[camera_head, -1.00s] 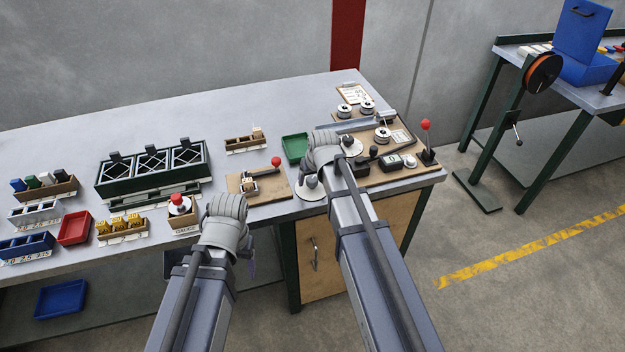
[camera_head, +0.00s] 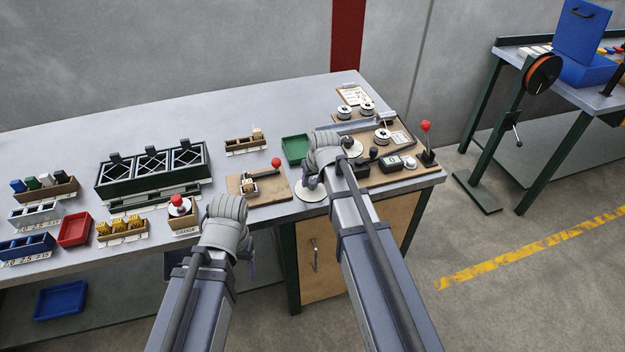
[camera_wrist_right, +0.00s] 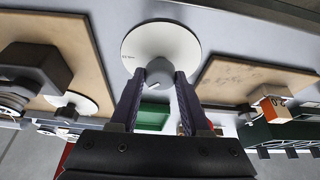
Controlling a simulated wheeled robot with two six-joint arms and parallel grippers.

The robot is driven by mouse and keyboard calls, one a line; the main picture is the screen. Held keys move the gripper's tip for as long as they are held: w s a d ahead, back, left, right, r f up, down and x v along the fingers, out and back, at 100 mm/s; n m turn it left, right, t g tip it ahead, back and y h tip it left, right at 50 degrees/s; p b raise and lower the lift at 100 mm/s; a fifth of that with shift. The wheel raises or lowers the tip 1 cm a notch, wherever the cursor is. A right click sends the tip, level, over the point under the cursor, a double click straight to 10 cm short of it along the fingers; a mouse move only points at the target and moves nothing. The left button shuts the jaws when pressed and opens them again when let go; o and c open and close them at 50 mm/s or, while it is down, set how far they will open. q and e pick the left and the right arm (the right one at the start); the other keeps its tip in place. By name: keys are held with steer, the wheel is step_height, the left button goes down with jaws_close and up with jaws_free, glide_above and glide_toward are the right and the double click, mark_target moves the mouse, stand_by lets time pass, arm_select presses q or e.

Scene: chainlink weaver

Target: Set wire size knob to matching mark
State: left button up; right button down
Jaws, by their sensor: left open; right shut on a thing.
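Small dark print sits near the disc's left edge, too small to read surely. My right gripper (camera_wrist_right: 160,80) is shut on the knob, with one purple finger on each side. In the head view the disc (camera_head: 312,195) lies at the bench's front edge, partly covered by my right wrist, which hides the fingertips. My left gripper (camera_head: 252,262) hangs in front of the bench, open and away from the knob; its fingers are mostly hidden.
A board with a red-handled lever (camera_head: 270,196) lies left of the dial. A machine board (camera_head: 400,173) with spools, a black box and a second dial (camera_head: 352,147) lies right. A green tray (camera_head: 295,148) sits behind. Bare bench lies further back.

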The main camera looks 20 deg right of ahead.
steer(key=n, duration=0.2)
steer(key=n+y, duration=0.1)
steer(key=n, duration=0.1)
steer(key=shift+w+d+g+y, duration=0.1)
steer(key=shift+d+g+y, duration=0.1)
steer(key=shift+g+y, duration=0.1)
steer(key=shift+n+g+y, duration=0.4)
steer(key=shift+n+y, duration=0.3)
steer(key=shift+n, duration=1.4)
steer(key=shift+c, duration=1.8)
jaws_free()
steer(key=p+v, duration=0.7)
steer(key=v, duration=0.1)
